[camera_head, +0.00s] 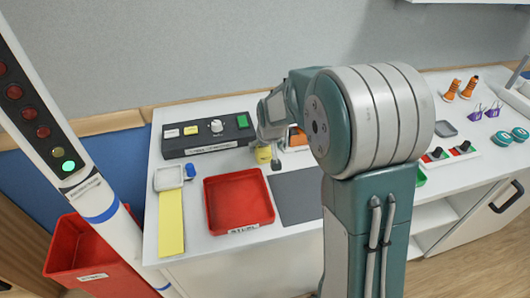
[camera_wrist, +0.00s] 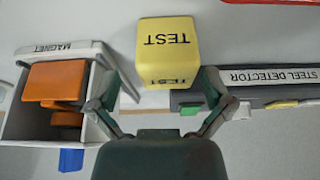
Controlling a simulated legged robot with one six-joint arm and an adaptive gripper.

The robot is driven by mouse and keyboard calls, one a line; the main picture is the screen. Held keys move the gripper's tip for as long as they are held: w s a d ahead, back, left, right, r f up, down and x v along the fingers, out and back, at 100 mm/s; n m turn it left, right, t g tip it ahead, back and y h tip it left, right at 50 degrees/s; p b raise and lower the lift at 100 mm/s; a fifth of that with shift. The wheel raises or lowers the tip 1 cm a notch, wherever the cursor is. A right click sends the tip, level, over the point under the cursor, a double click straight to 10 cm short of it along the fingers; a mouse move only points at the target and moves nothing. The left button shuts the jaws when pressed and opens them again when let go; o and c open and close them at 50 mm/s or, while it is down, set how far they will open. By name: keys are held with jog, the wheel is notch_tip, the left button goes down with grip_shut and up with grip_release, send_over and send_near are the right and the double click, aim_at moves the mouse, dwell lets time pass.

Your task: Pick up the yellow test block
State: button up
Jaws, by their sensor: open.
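The yellow test block (camera_wrist: 166,45), marked TEST on two faces, stands on the white worktop in the wrist view. It also shows in the head view (camera_head: 263,155), partly hidden beneath my gripper. My gripper (camera_wrist: 158,86) is open and empty, its two fingers spread wide. The block lies just ahead of the fingertips and between their lines, with a gap on each side. In the head view my gripper (camera_head: 268,138) is above the block, its fingers hard to make out.
A white box labelled MAGNET (camera_wrist: 20,118) with orange pieces (camera_wrist: 55,82) stands close left in the wrist view. The steel detector (camera_wrist: 262,98) is close right. A red tray (camera_head: 238,200) and a dark mat (camera_head: 297,194) lie nearby on the worktop.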

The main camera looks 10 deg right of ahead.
jog(key=shift+x, duration=1.25)
jog(key=shift+a+f, duration=0.15)
jog(key=shift+a, duration=0.4)
jog(key=shift+d, duration=0.3)
jog(key=c, duration=1.2)
